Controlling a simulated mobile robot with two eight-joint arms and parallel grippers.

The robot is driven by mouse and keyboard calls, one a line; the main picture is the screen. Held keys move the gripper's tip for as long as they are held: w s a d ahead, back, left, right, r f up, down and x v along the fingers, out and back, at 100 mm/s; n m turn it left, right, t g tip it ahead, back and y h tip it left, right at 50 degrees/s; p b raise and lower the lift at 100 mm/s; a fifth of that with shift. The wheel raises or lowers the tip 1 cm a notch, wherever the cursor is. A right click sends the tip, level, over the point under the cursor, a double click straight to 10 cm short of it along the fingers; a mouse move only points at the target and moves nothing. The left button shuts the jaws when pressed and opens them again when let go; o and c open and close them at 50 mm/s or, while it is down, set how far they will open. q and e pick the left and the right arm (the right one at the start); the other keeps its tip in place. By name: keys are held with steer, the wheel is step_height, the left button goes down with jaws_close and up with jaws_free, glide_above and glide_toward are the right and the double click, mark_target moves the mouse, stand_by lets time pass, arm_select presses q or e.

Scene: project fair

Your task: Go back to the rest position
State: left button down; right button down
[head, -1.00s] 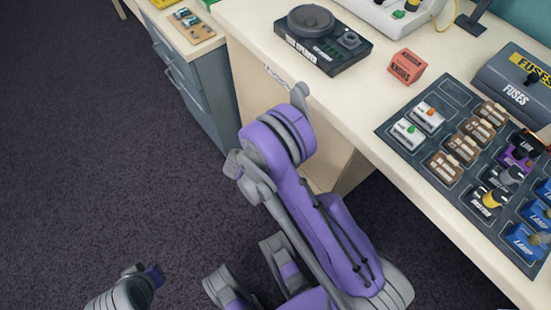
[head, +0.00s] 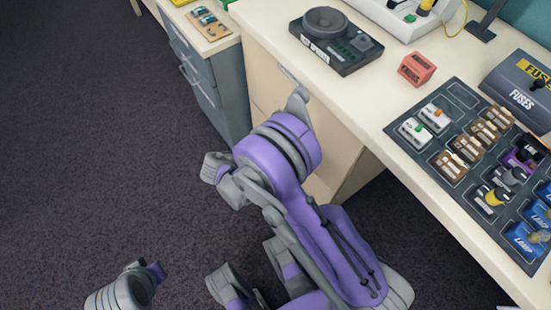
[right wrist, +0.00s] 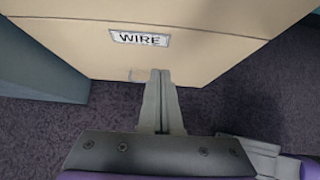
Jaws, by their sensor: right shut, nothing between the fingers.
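My right arm is the purple and grey one in the middle of the head view. My right gripper (head: 299,97) points at the front of the beige cabinet under the table. In the right wrist view the gripper (right wrist: 160,75) is shut and empty, its two fingers together.
The long table (head: 400,100) carries a speaker unit (head: 335,42), a red box (head: 417,69), a dark board (head: 462,95) of labelled blocks, and a fuses case (head: 520,90). A grey drawer cabinet (head: 205,80) stands left. The carpet (head: 90,150) at left is clear.

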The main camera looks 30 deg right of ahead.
arm_select(q)
steer(key=shift+r, duration=0.15)
arm_select(e)
steer(key=shift+v, duration=0.8)
